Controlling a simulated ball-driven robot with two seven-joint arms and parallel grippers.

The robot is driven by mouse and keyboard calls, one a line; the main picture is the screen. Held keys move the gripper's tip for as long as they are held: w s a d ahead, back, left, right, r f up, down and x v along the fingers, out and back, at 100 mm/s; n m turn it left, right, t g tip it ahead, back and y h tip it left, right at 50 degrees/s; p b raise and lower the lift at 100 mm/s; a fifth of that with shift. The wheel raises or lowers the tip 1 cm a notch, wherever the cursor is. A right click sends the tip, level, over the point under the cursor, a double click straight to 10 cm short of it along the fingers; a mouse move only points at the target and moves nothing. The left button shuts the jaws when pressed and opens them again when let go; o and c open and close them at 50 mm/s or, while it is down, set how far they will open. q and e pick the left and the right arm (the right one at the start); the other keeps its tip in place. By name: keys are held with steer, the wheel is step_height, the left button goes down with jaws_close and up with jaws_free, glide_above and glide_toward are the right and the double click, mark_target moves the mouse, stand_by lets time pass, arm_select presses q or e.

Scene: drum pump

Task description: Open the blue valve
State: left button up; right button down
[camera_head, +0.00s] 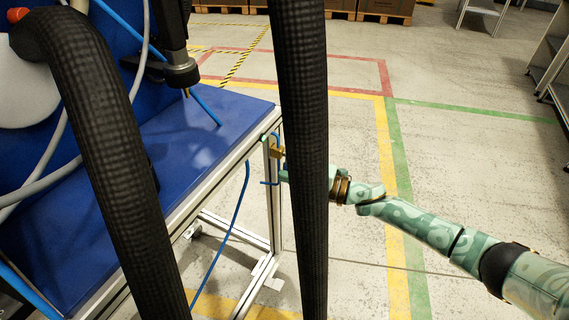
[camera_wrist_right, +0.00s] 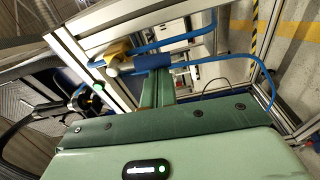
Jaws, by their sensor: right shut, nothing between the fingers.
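The valve has a brass body (camera_head: 277,151) and sits on the aluminium frame at the right corner of the blue-topped table. In the right wrist view the brass body (camera_wrist_right: 116,49) shows at the upper left, with a blue part (camera_wrist_right: 152,63) beside it, just beyond my fingertips. My right gripper (camera_head: 284,175) is at the valve, largely hidden behind a thick black tube. Its fingers (camera_wrist_right: 156,80) are shut and empty, close to the blue part; I cannot tell whether they touch it. My left gripper is not in view.
Two thick black tubes (camera_head: 303,120) cross the head view. A thin blue hose (camera_head: 233,220) hangs by the table frame (camera_head: 272,210). The blue tabletop (camera_head: 190,140) lies to the left. The floor on the right is clear, with shelving (camera_head: 550,65) at the far right.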

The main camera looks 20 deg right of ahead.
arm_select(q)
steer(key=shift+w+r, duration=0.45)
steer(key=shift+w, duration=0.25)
arm_select(e)
steer(key=shift+w+d+f+n, duration=0.1)
steer(key=shift+w+d+n, duration=0.15)
steer(key=shift+n, duration=0.45)
steer(key=shift+s, duration=0.1)
